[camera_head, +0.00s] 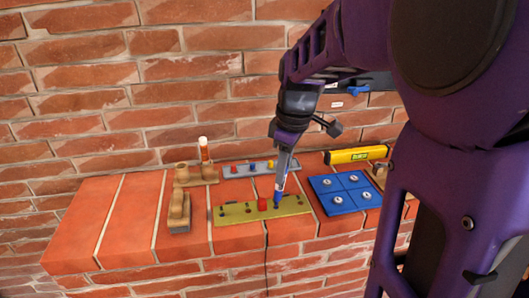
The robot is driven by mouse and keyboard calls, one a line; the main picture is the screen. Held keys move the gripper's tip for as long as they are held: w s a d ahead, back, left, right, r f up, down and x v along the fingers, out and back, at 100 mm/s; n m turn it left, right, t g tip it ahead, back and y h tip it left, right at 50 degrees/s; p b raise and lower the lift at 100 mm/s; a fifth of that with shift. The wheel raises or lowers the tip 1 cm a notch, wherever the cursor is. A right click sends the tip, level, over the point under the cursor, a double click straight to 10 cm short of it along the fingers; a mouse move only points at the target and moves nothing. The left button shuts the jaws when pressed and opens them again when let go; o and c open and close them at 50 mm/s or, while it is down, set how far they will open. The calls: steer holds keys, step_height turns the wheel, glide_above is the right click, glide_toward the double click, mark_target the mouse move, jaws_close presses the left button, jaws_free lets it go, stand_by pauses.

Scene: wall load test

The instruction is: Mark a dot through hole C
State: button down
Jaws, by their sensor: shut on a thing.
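My gripper (283,172) is shut on a slim blue pen-like marker (280,191), which points down, slightly tilted. Its lower end is at the olive-green plate (235,214), just right of a red piece on it (262,204). I cannot tell whether the tip touches the plate or is inside a hole. The plate lies flat on the brick ledge and has several dark spots like holes along it. No letters are legible, so I cannot tell which hole is C. The marker and gripper partly hide the plate's right part.
A grey strip with coloured pegs (235,171) lies behind the plate. A blue panel with white knobs (345,190) and a yellow level (345,157) are right. Wooden blocks (179,213) and an orange-white stick (204,150) stand left. The ledge's far left (85,225) is clear.

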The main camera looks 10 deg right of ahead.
steer(key=shift+r+p, duration=1.7)
steer(key=shift+r, duration=0.7)
